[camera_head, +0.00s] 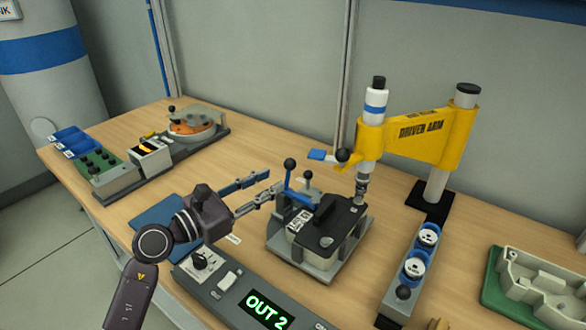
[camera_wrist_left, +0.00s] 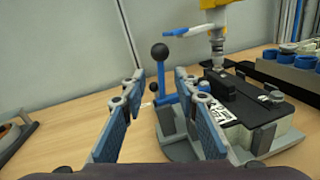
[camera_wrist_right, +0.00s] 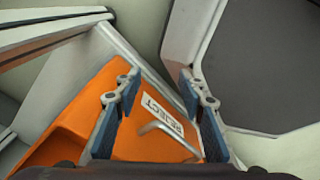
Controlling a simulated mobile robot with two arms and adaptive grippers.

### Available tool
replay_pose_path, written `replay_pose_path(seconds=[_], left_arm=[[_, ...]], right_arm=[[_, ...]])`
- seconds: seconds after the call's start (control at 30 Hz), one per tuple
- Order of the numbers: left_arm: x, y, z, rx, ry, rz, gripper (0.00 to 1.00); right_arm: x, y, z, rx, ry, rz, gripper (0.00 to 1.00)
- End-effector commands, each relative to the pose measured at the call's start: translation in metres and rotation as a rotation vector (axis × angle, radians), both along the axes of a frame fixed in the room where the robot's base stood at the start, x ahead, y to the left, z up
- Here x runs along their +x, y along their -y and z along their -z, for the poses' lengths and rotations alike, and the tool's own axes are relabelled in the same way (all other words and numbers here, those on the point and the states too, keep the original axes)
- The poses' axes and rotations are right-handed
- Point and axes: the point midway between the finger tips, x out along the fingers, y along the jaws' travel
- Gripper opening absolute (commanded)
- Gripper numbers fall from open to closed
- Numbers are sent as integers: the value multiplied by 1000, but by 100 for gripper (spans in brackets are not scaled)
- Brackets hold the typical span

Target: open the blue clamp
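The blue clamp (camera_head: 286,190) has an upright lever with a black ball knob, at the left of a grey fixture (camera_head: 318,272). The fixture holds a pale block with a black cover (camera_head: 332,222). My left gripper (camera_head: 268,184) is open and empty, just left of the clamp. In the left wrist view, the clamp's lever (camera_wrist_left: 161,82) appears between the spread fingertips (camera_wrist_left: 160,92); I cannot tell whether it is between them in depth. My right gripper (camera_wrist_right: 160,78) is open and empty above an orange bin marked REJECT (camera_wrist_right: 85,125), out of the head view.
A yellow driver arm (camera_head: 415,135) stands behind the fixture, its tool above the cover. A control box reading OUT 2 (camera_head: 225,282) lies in front. A rail with blue-and-white spools (camera_head: 415,268) and a green tray (camera_head: 493,290) are at right. Free tabletop lies behind.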

Motion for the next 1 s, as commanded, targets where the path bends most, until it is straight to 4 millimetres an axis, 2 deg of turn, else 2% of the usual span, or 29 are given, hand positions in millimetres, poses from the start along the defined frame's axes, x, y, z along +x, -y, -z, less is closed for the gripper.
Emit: replay_pose_path(seconds=[0.2, 0.4, 0.8, 1.0], left_arm=[[25, 26, -4, -8, -1, 2, 28], [43, 45, -2, -8, -2, 2, 28], [48, 50, -1, -5, -1, 0, 28], [48, 50, -1, -6, -1, 0, 6]], right_arm=[[-5, -13, -9, 15, -6, -1, 37], [-6, -11, -13, 13, -7, -2, 37], [-5, -1, -13, 1, -6, 2, 37], [-4, -1, -13, 1, -5, 2, 37]])
